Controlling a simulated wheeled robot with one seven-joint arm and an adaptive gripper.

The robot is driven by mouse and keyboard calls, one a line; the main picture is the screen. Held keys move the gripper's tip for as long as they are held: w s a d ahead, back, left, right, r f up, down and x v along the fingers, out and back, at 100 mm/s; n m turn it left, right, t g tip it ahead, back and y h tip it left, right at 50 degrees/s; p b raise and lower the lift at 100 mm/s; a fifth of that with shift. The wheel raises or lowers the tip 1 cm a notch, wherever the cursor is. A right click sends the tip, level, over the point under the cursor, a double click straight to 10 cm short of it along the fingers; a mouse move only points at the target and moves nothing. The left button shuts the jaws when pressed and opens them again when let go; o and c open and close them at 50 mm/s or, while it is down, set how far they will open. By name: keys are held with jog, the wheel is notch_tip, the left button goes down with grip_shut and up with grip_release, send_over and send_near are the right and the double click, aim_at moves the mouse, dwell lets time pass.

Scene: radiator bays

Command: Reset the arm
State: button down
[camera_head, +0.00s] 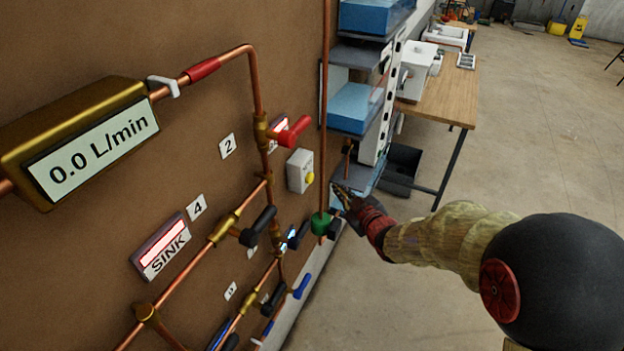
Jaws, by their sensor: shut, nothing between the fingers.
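My gripper (345,197) is at the end of my arm, which reaches in from the right in the head view. It is shut and empty. It is close to the right edge of the brown pipe board (100,240), near the green fitting (320,223) on a vertical copper pipe. I cannot tell whether it touches anything there.
The board carries a brass flow meter (85,140) reading 0.0 L/min, a red-handled valve (290,132), black-handled valves (260,225) and a grey box with a yellow button (300,171). A shelf with blue bins (355,108) and a wooden table (448,95) stand behind. Floor at right is clear.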

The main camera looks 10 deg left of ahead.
jog(key=s+d+f+m+g+h, duration=0.25)
jog(key=s+d+f, duration=0.2)
jog(key=f, duration=0.45)
jog(key=s+d+r+m+g+h, duration=0.1)
jog(key=s+d+m+g+h, duration=0.25)
jog(key=s+d, duration=0.55)
jog(key=s+d+r+m, duration=0.2)
jog(key=s+r, duration=0.7)
jog(key=s, duration=0.2)
jog(key=s+d+r+m+g, duration=0.1)
jog(key=s+d+r+m, duration=0.1)
jog(key=s+r, duration=0.8)
jog(key=shift+s+r+m+h, duration=0.3)
jog(key=shift+s+m, duration=0.1)
jog(key=shift+s, duration=0.7)
